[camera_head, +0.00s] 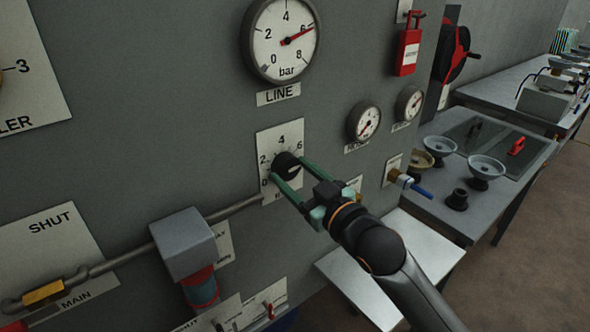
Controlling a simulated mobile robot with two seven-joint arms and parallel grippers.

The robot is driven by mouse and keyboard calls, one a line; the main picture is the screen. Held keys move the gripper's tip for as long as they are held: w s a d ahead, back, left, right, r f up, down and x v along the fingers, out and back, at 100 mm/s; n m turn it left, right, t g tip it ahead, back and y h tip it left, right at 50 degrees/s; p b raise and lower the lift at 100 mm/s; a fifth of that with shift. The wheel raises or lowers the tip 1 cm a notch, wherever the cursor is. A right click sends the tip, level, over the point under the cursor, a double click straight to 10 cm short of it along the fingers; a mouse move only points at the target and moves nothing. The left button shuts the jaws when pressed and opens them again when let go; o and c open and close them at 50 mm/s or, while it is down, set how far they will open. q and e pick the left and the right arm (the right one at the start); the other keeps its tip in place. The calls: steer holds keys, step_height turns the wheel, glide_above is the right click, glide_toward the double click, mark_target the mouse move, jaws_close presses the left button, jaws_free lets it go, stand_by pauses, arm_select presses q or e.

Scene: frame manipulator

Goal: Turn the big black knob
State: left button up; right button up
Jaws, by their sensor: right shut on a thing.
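The big black knob (287,163) sits on a white dial plate (269,148) marked 2, 4 and 6, on the grey panel. Its white pointer line points to the right, a little below the 6. My right gripper (288,176) reaches in from the lower right, with its green fingers on both sides of the knob, shut on it. The fingers hide part of the knob's edge and the lower right of the plate. My left gripper is not in view.
A large LINE gauge (285,40) hangs above the knob, its red needle near 6. A pipe with a grey box (183,244) runs below left. Two small gauges, a red lockout (408,52) and a blue-handled valve (411,184) are to the right. Tables with bowls (486,168) stand beyond.

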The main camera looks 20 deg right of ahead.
steer(key=shift+m, duration=0.5)
steer(key=o, duration=1.4)
